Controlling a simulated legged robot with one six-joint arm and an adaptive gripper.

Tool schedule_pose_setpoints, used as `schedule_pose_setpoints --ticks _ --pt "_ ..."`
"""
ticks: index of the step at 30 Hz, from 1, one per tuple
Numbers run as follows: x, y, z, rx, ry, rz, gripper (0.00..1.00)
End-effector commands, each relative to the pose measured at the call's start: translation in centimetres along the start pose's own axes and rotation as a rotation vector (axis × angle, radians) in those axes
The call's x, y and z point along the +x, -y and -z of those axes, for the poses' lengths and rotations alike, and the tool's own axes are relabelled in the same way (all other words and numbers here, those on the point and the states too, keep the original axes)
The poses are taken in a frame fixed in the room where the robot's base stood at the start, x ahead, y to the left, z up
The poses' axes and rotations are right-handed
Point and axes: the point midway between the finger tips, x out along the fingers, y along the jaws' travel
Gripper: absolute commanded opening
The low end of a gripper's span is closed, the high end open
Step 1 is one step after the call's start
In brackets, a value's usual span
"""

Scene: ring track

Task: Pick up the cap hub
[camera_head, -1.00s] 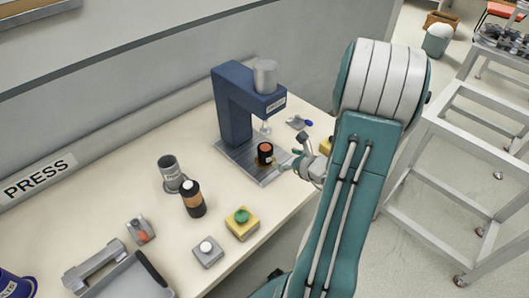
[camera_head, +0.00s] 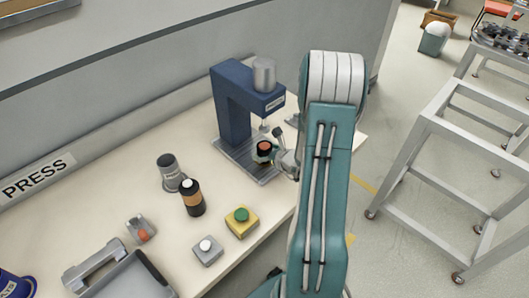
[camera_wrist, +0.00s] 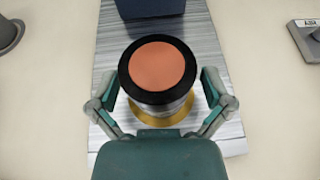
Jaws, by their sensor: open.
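The cap hub (camera_head: 264,147) is a short black cylinder with an orange-red top. It stands on the metal base plate of the blue press (camera_head: 236,112). In the wrist view the cap hub (camera_wrist: 158,68) shows its orange top, a silver lower body and a brass-coloured ring at its foot. My gripper (camera_head: 272,147) is at the cap hub, reaching in from the right in the head view. In the wrist view my gripper (camera_wrist: 160,90) is open, with one finger on each side of the hub. I cannot tell whether either finger touches it.
On the bench stand a grey cup (camera_head: 168,170), a black bottle with an orange band (camera_head: 192,198), a yellow box with a green button (camera_head: 241,222) and a grey button box (camera_head: 207,250). The press head overhangs the base plate. A metal frame table (camera_head: 450,150) stands at right.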

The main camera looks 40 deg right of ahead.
Motion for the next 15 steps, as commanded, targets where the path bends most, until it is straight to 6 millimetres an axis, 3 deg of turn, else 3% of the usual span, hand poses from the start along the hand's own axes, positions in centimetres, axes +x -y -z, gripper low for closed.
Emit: schedule_pose_setpoints --ticks 5,7,11,12,15 --pt "0.02 0.01 0.0 0.0 0.0 0.0 1.0" --pt "0.01 0.01 0.0 0.0 0.0 0.0 0.78" --pt "0.0 0.0 0.0 0.0 0.0 0.0 0.2" --pt "0.0 0.0 0.0 0.0 0.0 0.0 0.14" --pt "0.0 0.01 -0.04 0.0 0.001 0.0 0.14"
